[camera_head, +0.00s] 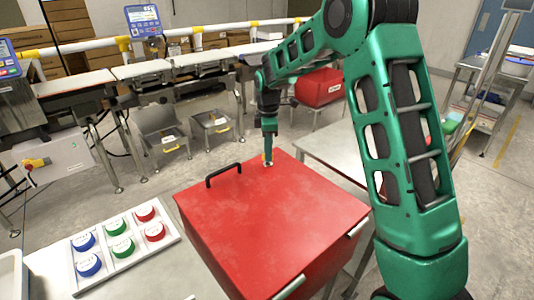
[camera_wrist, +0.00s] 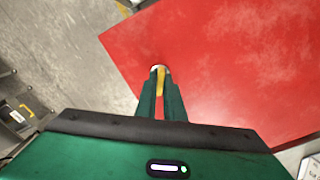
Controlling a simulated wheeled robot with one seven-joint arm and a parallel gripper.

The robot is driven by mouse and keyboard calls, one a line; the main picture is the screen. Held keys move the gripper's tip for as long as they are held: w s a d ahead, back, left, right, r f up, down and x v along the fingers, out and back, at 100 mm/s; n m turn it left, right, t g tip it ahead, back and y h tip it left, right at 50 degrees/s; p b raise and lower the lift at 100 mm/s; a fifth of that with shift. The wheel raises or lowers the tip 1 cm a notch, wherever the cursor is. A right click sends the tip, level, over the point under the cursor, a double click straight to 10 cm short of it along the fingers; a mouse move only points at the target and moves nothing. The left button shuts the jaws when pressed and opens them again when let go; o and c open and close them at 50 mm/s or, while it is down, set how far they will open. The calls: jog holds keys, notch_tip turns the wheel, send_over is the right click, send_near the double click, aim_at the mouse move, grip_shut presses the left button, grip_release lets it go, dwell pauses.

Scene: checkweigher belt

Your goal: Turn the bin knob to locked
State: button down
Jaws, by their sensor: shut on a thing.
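The red bin (camera_head: 285,215) stands closed in front of me, with a black handle on its lid. The bin knob is a small yellow piece on a pale round base near the lid's far edge; it shows in the wrist view (camera_wrist: 160,84). My gripper (camera_head: 268,160) points down over that edge and is shut on the knob. In the wrist view its two green fingers (camera_wrist: 161,105) stand on either side of the yellow piece. The fingers hide part of the knob, and I cannot read any lock marking.
A white tray (camera_head: 75,277) with blue, green and red round pieces lies left of the bin. A steel table (camera_head: 335,155) stands behind it on the right. The conveyor line (camera_head: 140,70) runs along the back, with a red crate (camera_head: 320,87) near it.

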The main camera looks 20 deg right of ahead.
jog(key=m, duration=0.5)
jog(key=shift+w+a+r+m, duration=0.1)
jog(key=shift+w+r+m, duration=0.1)
jog(key=shift+m, duration=0.1)
jog(key=m, duration=0.5)
jog(key=shift+m, duration=0.3)
jog(key=c, duration=1.9)
grip_release()
jog(key=shift+f, duration=0.1)
jog(key=shift+o, duration=0.2)
